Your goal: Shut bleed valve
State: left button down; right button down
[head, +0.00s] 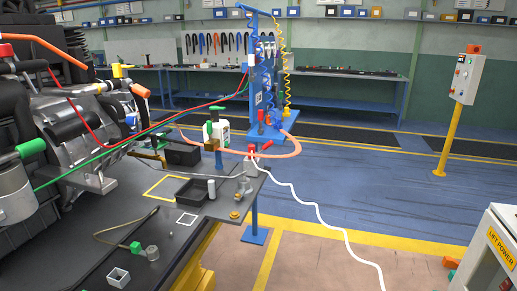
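No part marked as a bleed valve can be told for certain at this size. A blue service stand (262,95) with coiled blue and yellow hoses stands behind the bench; small red and grey fittings (264,122) sit near its foot. A red-topped grey fitting (251,158) is at the bench's far right corner, where hoses meet. On the left, the engine assembly (85,125) carries red, green and orange lines, and a grey canister (14,192) with a green fitting stands in front of it. Neither of my grippers is in view.
A white hose (320,212) trails across the floor. A control box (465,78) stands on a yellow post at right; a lift power cabinet (490,255) is lower right. The blue floor is open.

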aim_at(270, 143)
jog(key=i+l+u, duration=0.15)
jog(key=u, duration=0.2)
jog(key=i+l+u, duration=0.2)
jog(key=u, duration=0.15)
